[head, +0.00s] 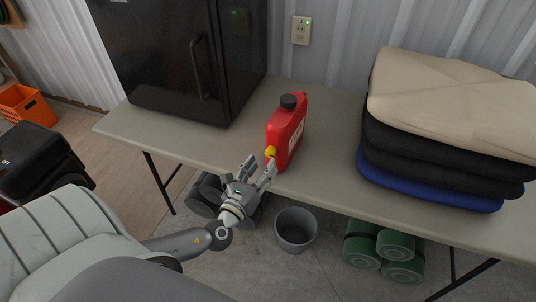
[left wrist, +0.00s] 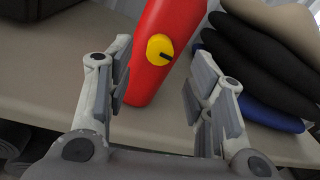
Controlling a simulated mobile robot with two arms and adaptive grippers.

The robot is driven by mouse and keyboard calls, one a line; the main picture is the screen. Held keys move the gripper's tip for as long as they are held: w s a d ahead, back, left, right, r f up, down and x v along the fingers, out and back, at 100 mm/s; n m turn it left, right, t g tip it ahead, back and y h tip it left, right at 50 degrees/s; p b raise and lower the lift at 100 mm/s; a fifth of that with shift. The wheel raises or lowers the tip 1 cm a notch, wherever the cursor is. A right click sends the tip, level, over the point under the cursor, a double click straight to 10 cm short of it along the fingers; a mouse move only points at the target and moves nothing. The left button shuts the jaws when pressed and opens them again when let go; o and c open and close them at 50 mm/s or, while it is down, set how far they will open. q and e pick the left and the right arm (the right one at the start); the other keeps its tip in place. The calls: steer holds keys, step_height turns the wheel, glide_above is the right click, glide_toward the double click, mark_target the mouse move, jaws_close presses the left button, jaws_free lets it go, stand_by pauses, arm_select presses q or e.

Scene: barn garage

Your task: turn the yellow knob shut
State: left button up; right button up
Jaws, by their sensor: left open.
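A red jerrycan (head: 287,131) with a black cap stands on the table near its front edge. The yellow knob (head: 270,152) sits low on the jerrycan's front side. In the left wrist view the yellow knob (left wrist: 160,49) is a round dial with a dark pointer mark, with the red can (left wrist: 150,84) behind it. My left gripper (head: 258,167) is open and empty just in front of the knob, its fingers pointing toward it. In the left wrist view the knob shows between and beyond the spread fingers (left wrist: 157,80), apart from both. My right gripper is not in view.
The grey table (head: 330,182) also holds a black cabinet (head: 170,60) at left and stacked cushions (head: 440,130) at right. A grey bucket (head: 296,230) and green rolls (head: 378,248) are on the floor below. An outlet (head: 301,30) is on the wall.

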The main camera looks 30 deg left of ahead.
mark_target(269, 155)
arm_select(q)
steer(key=w, duration=0.3)
steer(key=shift+w+a, duration=0.25)
steer(key=shift+w, duration=0.05)
steer(key=shift+w+a+p, duration=0.1)
steer(key=shift+w+p, duration=0.2)
steer(key=shift+w, duration=0.35)
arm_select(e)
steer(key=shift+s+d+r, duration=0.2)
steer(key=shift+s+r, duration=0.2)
arm_select(q)
steer(key=c, duration=1)
steer(key=shift+c, duration=0.2)
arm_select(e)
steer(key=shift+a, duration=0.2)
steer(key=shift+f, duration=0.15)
